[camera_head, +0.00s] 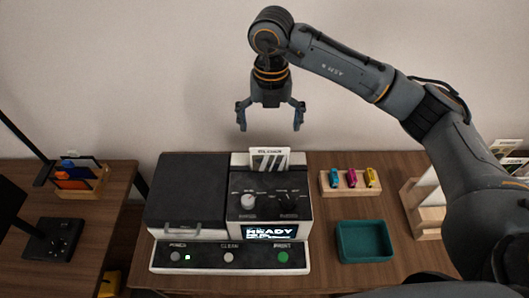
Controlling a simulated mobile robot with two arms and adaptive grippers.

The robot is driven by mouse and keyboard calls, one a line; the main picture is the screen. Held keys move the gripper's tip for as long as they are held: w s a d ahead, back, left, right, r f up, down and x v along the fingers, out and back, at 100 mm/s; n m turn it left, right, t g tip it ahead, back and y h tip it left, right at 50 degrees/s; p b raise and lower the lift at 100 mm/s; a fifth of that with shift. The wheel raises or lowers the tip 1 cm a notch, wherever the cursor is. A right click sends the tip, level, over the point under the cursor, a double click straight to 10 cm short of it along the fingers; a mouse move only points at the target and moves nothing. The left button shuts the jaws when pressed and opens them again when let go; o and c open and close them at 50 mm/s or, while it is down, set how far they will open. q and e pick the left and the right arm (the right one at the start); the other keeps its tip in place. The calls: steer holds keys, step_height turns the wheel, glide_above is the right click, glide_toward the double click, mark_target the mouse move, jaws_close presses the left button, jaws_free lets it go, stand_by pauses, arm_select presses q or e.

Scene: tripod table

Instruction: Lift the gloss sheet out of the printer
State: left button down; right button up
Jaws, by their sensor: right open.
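The printer (188,232) stands on the wooden table, with a dark lid at its left and a lit display reading READY at its front. A white printed sheet (269,157) with dark stripes stands upright at the back of the printer's right half; its lower part is hidden in the printer. The lettering on the sheet is too small to read surely. My right gripper (270,127) points down above the sheet, open and empty, with a clear gap between its fingertips and the sheet. My left gripper is not in view.
A wooden block (349,192) holding cyan, magenta and yellow pieces and an empty teal tray (364,242) are right of the printer. A wooden rack (424,207) stands at the right. A wooden holder (83,180) and a dark control box (54,240) are on the left table.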

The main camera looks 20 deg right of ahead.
steer(key=p, duration=0.2)
glide_above(269, 161)
steer(key=f, duration=0.7)
steer(key=shift+s+d, duration=0.15)
steer(key=shift+s, duration=0.05)
steer(key=shift+w+f, duration=0.1)
steer(key=shift+f, duration=0.2)
step_height(269, 161, down, 2)
steer(key=shift+w+f+p, duration=0.1)
steer(key=shift+f+p, duration=0.1)
steer(key=shift+p, duration=1)
step_height(269, 161, down, 2)
steer(key=shift+w+f+p, duration=0.1)
steer(key=shift+f+p, duration=0.05)
steer(key=shift+p, duration=0.15)
steer(key=shift+f, duration=0.3)
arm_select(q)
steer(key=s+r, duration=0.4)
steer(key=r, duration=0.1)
arm_select(e)
steer(key=c, duration=0.7)
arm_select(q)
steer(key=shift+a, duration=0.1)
